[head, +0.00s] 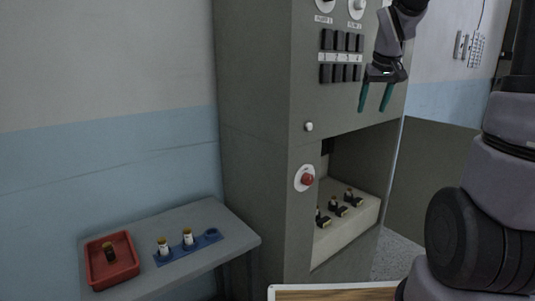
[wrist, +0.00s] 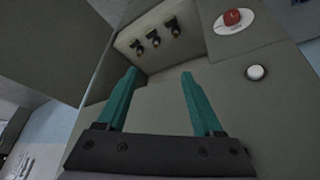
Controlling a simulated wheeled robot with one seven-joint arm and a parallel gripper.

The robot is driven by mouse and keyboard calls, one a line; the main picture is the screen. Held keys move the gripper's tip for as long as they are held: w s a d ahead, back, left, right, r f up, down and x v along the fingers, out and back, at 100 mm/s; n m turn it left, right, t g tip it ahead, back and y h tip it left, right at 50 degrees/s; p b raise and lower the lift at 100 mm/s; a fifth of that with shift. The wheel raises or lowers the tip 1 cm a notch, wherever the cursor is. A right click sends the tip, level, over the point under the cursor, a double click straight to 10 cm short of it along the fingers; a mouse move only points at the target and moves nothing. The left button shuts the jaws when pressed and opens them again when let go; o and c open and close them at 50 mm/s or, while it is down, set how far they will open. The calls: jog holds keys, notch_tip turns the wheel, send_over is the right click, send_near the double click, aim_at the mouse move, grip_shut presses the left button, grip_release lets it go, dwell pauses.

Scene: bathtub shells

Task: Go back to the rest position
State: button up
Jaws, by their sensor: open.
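My gripper (head: 375,98) hangs in front of the grey machine cabinet (head: 258,150), to the right of its rows of black switches. Its two green fingers point down, are apart and hold nothing. The wrist view shows the same fingers (wrist: 158,98) spread, with the cabinet's plain front between and beyond them.
The recess holds several small dark-topped items (head: 334,204) on a pale ledge. A red button (head: 307,180) and a white button (head: 309,127) sit on the cabinet front. At left, a shelf (head: 222,218) bears a red tray (head: 126,270) and a blue holder (head: 172,256) with two vials.

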jog(key=s+a+r+m+t+y, duration=0.1)
jog(key=s+a+r+m, duration=0.1)
jog(key=s, duration=0.9)
jog(key=s+a+r+m+y, duration=0.1)
jog(key=s+a+r+m, duration=0.1)
jog(key=s, duration=0.9)
jog(key=shift+s+a+r+t+y, duration=0.3)
jog(key=shift+a+t, duration=0.1)
jog(key=shift+a, duration=0.5)
jog(key=shift+w, duration=0.1)
